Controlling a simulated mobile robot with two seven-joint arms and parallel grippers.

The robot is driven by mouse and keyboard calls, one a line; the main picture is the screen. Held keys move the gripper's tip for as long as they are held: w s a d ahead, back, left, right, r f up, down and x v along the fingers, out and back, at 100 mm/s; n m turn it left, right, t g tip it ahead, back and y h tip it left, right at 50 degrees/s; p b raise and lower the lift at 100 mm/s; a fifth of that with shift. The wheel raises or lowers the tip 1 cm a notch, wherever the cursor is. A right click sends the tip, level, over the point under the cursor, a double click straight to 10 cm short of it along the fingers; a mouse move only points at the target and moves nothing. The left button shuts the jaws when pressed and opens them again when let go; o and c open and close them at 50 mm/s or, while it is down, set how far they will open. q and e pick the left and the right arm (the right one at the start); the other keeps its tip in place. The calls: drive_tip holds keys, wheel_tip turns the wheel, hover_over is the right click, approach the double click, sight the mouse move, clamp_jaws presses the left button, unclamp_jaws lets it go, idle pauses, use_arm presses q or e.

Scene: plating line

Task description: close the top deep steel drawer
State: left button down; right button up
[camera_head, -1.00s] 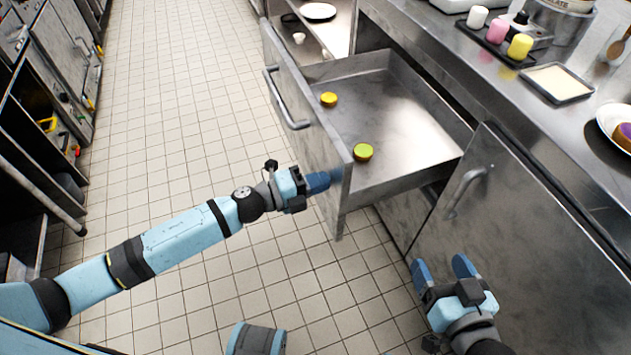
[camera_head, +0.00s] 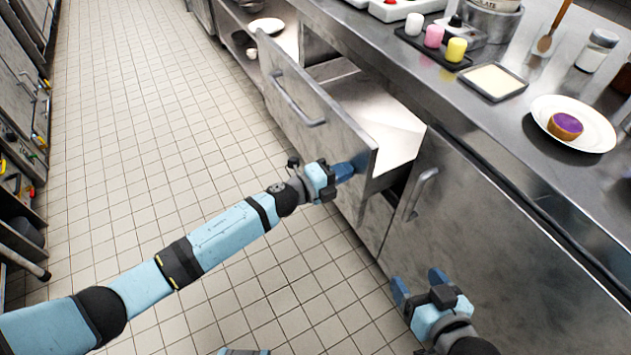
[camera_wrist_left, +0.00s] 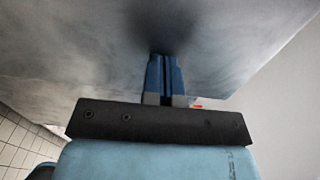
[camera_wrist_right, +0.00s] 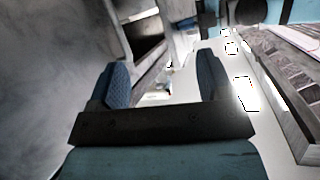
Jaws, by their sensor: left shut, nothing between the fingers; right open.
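The top deep steel drawer (camera_head: 318,112) is partly out from the counter front, with a bar handle (camera_head: 297,104) on its face. A strip of its bright inside shows behind the front; the two tarts seen in it earlier are hidden. My left gripper (camera_head: 350,168) is shut and empty, its fingertips at the near lower part of the drawer front. In the left wrist view the shut fingers (camera_wrist_left: 164,75) meet the grey steel face, seemingly touching it. My right gripper (camera_head: 420,284) is open and empty, low in front of the closed cabinet door.
A closed steel door with a handle (camera_head: 420,193) stands right of the drawer. On the counter are a plate (camera_head: 548,108) with a purple-topped tart, a tray of coloured pots (camera_head: 433,45) and a shallow pan (camera_head: 494,82). The tiled floor (camera_head: 170,130) at left is clear.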

use_arm(q)
drive_tip(key=b+x, duration=0.4)
drive_tip(key=x, duration=1)
drive_tip(key=shift+w+d+r, duration=0.2)
drive_tip(key=shift+d+r, duration=0.05)
use_arm(e)
drive_tip(key=w+a+r+t+y, duration=0.1)
drive_tip(key=a+r+t+y, duration=0.1)
drive_tip(key=r, duration=0.6)
drive_tip(key=shift+w+a+t+y, duration=0.35)
drive_tip(key=shift+a+t+y, duration=0.05)
drive_tip(key=shift+a+t, duration=0.5)
